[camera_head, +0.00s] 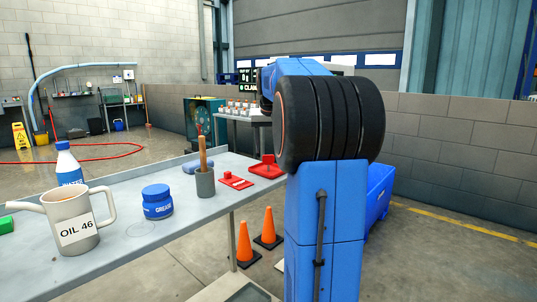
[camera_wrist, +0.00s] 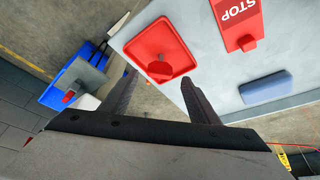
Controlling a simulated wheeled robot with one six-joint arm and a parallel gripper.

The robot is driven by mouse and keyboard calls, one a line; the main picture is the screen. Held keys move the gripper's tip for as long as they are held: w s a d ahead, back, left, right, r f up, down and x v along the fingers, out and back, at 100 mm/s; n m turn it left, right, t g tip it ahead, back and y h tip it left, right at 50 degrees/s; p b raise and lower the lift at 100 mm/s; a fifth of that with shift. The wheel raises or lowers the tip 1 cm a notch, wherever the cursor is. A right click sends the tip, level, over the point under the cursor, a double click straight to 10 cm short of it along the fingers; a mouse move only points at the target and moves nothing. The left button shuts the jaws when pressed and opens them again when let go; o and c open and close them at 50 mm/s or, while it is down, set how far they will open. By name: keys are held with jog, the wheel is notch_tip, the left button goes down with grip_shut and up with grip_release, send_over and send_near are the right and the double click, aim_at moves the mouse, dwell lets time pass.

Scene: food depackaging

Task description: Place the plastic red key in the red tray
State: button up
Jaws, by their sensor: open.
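The red tray (camera_wrist: 146,43) lies near the table's corner in the wrist view, and its rim also shows in the head view (camera_head: 257,172). A small dark-red piece (camera_wrist: 160,70) stands up inside it; I cannot tell whether this is the plastic red key. A flat red piece marked STOP (camera_wrist: 237,22) lies on the table beside the tray, also seen in the head view (camera_head: 236,181). My gripper (camera_wrist: 159,78) is open, its fingers apart and empty, with the tray's near edge showing beyond the tips. The head view hides my gripper behind my arm.
The grey table (camera_head: 120,254) also bears a blue block (camera_wrist: 266,88), a grey cup (camera_head: 205,184), a blue grease jar (camera_head: 157,203) and an oil can (camera_head: 71,224). Orange cones (camera_head: 268,230) stand on the floor beside it. A blue bin (camera_head: 379,195) stands right.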

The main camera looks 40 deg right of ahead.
jog(key=v, duration=0.7)
jog(key=shift+a+r, duration=0.15)
jog(key=shift+r, duration=0.15)
jog(key=shift+s, duration=0.15)
jog(key=s+a+f+n+y, duration=0.15)
jog(key=s+a+f, duration=0.3)
jog(key=a, duration=0.65)
jog(key=s+a+f+n+h, duration=0.15)
jog(key=s+a+f, duration=0.3)
jog(key=a, duration=0.75)
jog(key=s+a+f+n+y, duration=0.1)
jog(key=s+a+f+n, duration=0.1)
jog(key=s+a+f, duration=0.5)
jog(key=s+a+f+n+t+y, duration=0.1)
jog(key=s+a+f+n, duration=0.2)
jog(key=s+a+f, duration=0.4)
jog(key=s+f, duration=0.4)
jog(key=f, duration=0.2)
jog(key=shift+a+y, duration=0.25)
jog(key=shift+y, duration=0.15)
jog(key=shift+f, duration=0.1)
